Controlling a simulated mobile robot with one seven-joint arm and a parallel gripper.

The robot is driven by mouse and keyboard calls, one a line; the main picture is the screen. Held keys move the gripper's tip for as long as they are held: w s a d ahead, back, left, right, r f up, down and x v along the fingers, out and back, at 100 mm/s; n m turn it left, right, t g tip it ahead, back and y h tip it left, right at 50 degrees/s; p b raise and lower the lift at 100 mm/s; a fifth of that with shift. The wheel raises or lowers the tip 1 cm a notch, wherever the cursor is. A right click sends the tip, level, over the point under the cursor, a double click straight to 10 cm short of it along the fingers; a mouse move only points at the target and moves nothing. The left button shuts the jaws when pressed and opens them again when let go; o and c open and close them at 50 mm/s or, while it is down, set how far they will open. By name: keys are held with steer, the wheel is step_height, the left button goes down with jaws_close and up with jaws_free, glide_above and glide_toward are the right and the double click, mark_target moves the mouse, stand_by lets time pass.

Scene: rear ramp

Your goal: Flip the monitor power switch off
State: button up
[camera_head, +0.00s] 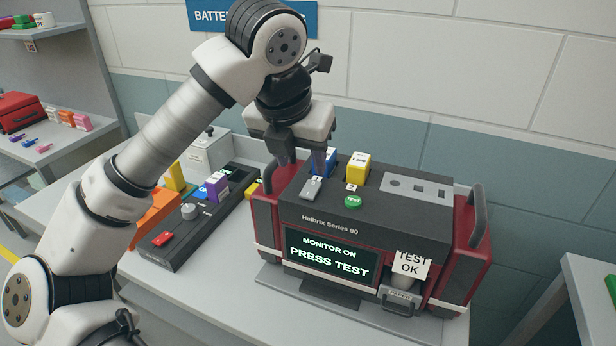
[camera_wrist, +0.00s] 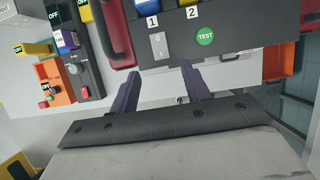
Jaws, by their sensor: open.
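The monitor (camera_head: 330,225), a dark and red unit labelled "Halbrix Series 90", stands on the bench. Its screen (camera_head: 331,258) reads "MONITOR ON" and "PRESS TEST". A grey rocker switch (camera_head: 311,188) is on its top near the left front; it also shows in the wrist view (camera_wrist: 158,45), marked with a line and a circle. A green TEST button (camera_head: 353,201) is to its right. My gripper (camera_head: 303,162) is open and empty above the monitor's top left. In the wrist view its dark fingertips (camera_wrist: 158,75) appear just below the switch, apart from it.
Blue (camera_head: 325,162) and yellow (camera_head: 357,167) blocks stand on the monitor's top behind the switch. A "TEST OK" paper (camera_head: 411,264) sticks up at the front right. A dark control strip (camera_head: 198,220) with coloured blocks lies to the left.

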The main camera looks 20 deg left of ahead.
mark_target(310, 190)
steer(key=p+x, duration=0.1)
steer(key=x, duration=0.6)
steer(key=shift+w+f, duration=0.15)
steer(key=shift+f, duration=0.15)
steer(key=shift+c, duration=0.5)
steer(key=c, duration=0.9)
steer(key=shift+w+r+g, duration=0.1)
steer(key=shift+w+g, duration=0.1)
steer(key=shift+g, duration=0.5)
steer(key=shift+w+r+g, duration=0.1)
steer(key=shift+w+g, duration=0.15)
steer(key=shift+g, duration=0.45)
steer(key=o, duration=1)
step_height(310, 190, up, 14)
steer(key=s+b, duration=0.2)
steer(key=shift+f, duration=0.15)
